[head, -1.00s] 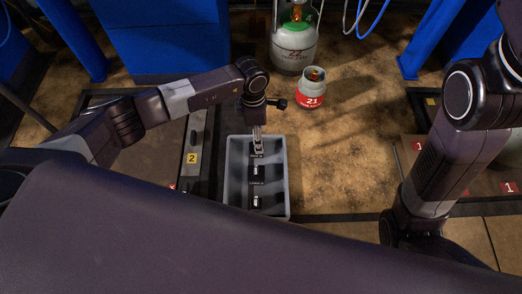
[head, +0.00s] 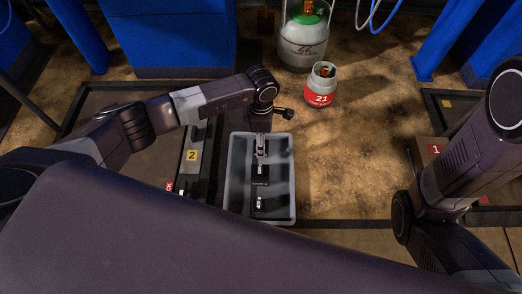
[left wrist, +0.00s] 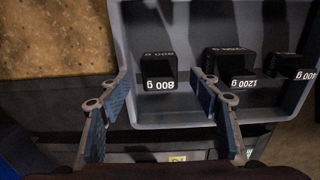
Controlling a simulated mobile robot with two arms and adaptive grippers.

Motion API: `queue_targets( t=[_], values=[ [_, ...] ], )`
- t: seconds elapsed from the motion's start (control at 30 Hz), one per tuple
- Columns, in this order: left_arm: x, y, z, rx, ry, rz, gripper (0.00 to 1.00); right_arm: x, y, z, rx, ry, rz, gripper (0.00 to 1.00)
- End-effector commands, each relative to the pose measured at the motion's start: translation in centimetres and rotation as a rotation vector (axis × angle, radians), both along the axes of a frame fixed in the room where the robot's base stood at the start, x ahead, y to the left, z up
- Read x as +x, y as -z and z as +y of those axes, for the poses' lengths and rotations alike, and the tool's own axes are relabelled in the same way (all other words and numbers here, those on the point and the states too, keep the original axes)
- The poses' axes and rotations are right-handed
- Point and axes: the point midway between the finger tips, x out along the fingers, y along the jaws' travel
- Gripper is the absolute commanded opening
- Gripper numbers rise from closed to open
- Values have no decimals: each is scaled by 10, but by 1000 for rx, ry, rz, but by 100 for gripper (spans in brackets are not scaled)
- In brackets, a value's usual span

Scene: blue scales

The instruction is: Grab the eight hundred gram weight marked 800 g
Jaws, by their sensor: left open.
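The black weight marked 800 g (left wrist: 158,72) stands in the grey tray (left wrist: 185,121), and its label reads upside down in the left wrist view. My left gripper (left wrist: 162,92) is open and empty there, its fingers spread to either side of the weight's front and seemingly short of it. In the head view my left gripper (head: 261,148) is over the far part of the tray (head: 291,190) and hides what lies beneath it. My right arm shows at the right, but its gripper is out of view.
The tray also holds the 1200 g weight (left wrist: 232,65) and the 400 g weight (left wrist: 295,68), the first close to the right finger. Gas cylinders (head: 320,86) (head: 303,40) stand behind the tray. Open floor lies right of the tray.

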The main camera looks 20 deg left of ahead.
Motion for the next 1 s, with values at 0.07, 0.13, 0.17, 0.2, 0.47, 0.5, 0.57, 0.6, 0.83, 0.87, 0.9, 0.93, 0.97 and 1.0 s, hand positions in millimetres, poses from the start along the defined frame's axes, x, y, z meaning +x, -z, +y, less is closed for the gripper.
queue_targets(
  t=[0.07,0.13,0.17,0.2,0.47,0.5,0.57,0.6,0.83,0.87,0.9,0.93,0.97,1.0],
  values=[
    [0,12,0,0,-1,0,58,0,10,0,0,0,0,40],
    [0,14,0,-1,0,0,58,0,11,0,0,0,0,40],
    [0,14,0,-1,0,0,58,0,11,0,0,0,0,40],
    [0,13,0,-1,0,-1,58,0,11,0,0,0,0,40],
    [0,12,0,0,0,0,45,0,10,0,-1,0,0,40],
    [0,12,0,0,0,0,41,0,10,0,-1,0,0,40],
    [0,12,0,0,-1,0,34,0,10,0,-1,0,0,40],
    [0,12,0,0,0,0,30,0,10,0,-1,0,0,40],
    [0,12,0,0,-1,0,5,0,10,0,-1,0,0,40],
    [0,12,0,0,-1,0,1,0,10,0,-1,0,0,40],
    [0,12,0,0,-1,0,0,0,10,0,-1,0,0,40],
    [0,12,0,0,-1,0,0,0,10,0,-1,0,0,40],
    [0,12,0,0,-1,0,0,0,10,0,-1,0,0,40],
    [0,12,0,0,-1,0,0,0,10,0,-1,0,0,40]
  ],
)
